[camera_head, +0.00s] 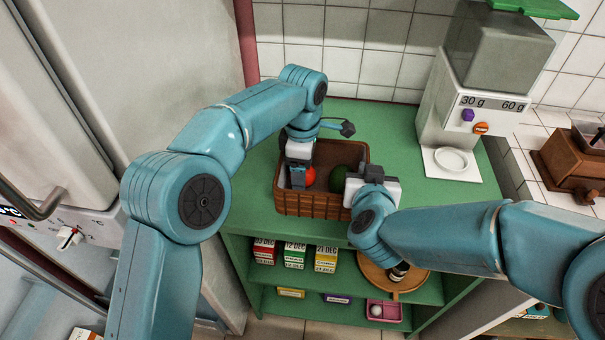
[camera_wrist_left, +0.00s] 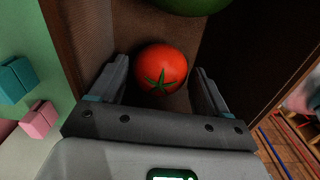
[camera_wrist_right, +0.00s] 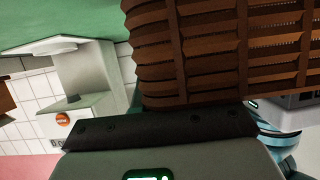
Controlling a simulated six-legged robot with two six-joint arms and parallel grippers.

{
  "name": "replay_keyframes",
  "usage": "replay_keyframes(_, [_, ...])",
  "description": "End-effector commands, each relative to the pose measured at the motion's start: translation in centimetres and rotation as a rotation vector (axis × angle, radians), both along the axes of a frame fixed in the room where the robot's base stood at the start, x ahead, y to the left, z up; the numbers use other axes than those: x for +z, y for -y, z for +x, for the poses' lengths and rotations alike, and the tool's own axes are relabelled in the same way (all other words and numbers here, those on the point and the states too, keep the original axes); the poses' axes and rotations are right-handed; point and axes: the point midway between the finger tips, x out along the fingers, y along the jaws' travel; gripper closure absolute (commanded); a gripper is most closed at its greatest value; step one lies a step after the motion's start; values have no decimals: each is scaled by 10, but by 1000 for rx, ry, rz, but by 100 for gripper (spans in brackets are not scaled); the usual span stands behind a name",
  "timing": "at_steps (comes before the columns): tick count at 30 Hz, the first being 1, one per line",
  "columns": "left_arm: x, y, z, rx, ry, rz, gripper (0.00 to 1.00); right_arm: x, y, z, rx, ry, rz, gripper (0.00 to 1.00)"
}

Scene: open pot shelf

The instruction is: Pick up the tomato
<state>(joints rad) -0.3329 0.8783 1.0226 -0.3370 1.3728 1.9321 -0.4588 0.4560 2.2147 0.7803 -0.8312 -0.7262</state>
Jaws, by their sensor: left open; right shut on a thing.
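The red tomato (camera_head: 309,177) lies in the brown woven basket (camera_head: 312,205) on the green shelf top. In the left wrist view the tomato (camera_wrist_left: 160,66) shows its green stem, between the two fingers of my open left gripper (camera_wrist_left: 161,80). A gap shows on each side of it, and I cannot tell whether a finger touches it. My left gripper (camera_head: 298,180) reaches down into the basket and partly hides the tomato. My right gripper (camera_head: 352,187) is shut on the basket's right side. The basket wall (camera_wrist_right: 220,50) fills much of the right wrist view and hides the fingertips.
A dark green round item (camera_head: 340,179) lies in the basket beside the tomato. A white dispenser (camera_head: 470,120) stands at the back right. Dated boxes (camera_head: 295,254) and a round wooden board (camera_head: 378,276) sit on the shelf below. Green top is bare behind the basket.

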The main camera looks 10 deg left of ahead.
Motion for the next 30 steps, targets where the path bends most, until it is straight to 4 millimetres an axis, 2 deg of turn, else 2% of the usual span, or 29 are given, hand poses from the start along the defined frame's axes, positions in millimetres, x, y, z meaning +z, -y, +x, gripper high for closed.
replay_keyframes(3, [-7,0,0,-1,-1,0,24,0,0,0,0,0,0,100])
replay_keyframes(9, [-8,0,0,-1,0,0,24,0,0,0,0,0,0,100])
replay_keyframes(13, [-8,0,0,-1,0,0,66,0,0,0,0,0,0,100])
replay_keyframes(14, [-8,0,0,-1,0,0,70,0,0,0,0,0,0,100])
replay_keyframes(23, [-3,0,0,0,1,0,70,0,0,0,0,0,0,100])
replay_keyframes(26, [12,0,1,1,4,-1,70,0,0,0,0,0,0,100])
replay_keyframes(30, [45,1,1,-1,7,-3,70,0,0,0,0,0,0,100])
